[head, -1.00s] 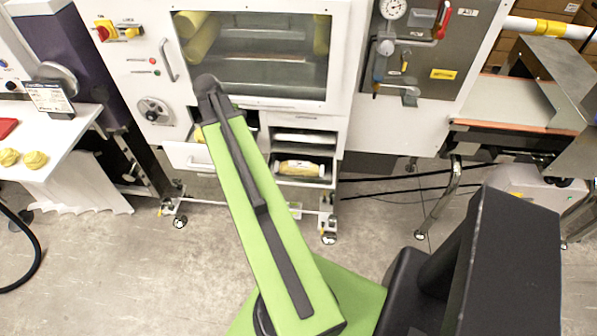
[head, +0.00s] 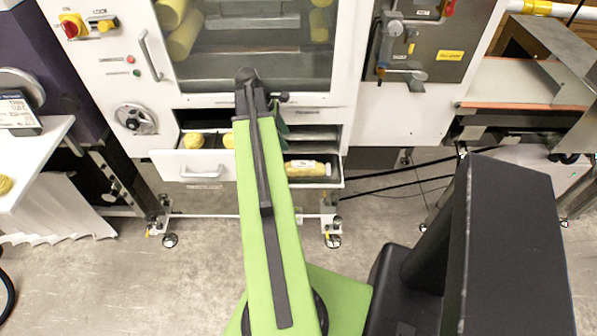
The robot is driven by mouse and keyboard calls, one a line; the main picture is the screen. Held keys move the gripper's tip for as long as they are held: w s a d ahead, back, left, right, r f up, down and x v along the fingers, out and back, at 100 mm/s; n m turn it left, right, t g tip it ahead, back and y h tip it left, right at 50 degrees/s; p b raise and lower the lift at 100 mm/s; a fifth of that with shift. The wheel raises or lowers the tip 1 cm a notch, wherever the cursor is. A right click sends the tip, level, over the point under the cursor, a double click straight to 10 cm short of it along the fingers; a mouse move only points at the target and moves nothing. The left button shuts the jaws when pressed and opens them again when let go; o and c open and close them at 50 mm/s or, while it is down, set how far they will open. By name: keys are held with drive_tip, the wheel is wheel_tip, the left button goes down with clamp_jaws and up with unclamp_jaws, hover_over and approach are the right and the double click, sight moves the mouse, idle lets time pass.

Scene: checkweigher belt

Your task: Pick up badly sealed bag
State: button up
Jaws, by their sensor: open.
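A pale yellow bag (head: 307,168) lies in the open lower right compartment of the white machine. It looks clear-ended, but the state of its seal is too small to tell. Two round yellow things (head: 193,140) sit in the open left drawer, partly behind my green arm. My arm reaches up across the middle, its elbow before the machine's window. A dark green part of my arm shows just right of it, above the bag. My gripper's fingers are hidden behind the arm.
The white drawer (head: 198,165) stands pulled out left of my arm. Yellow rolls (head: 186,36) are behind the machine's window. A white table (head: 40,152) stands at left, a belt (head: 525,85) at right.

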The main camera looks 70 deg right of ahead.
sight(300, 164)
drive_tip(key=b+x, duration=1.1)
drive_tip(key=x, duration=0.1)
drive_tip(key=shift+f, duration=0.15)
drive_tip(key=shift+s, duration=0.1)
drive_tip(key=b+x, duration=0.5)
drive_tip(key=shift+a+f, duration=0.2)
drive_tip(key=shift+r, duration=0.2)
clamp_jaws()
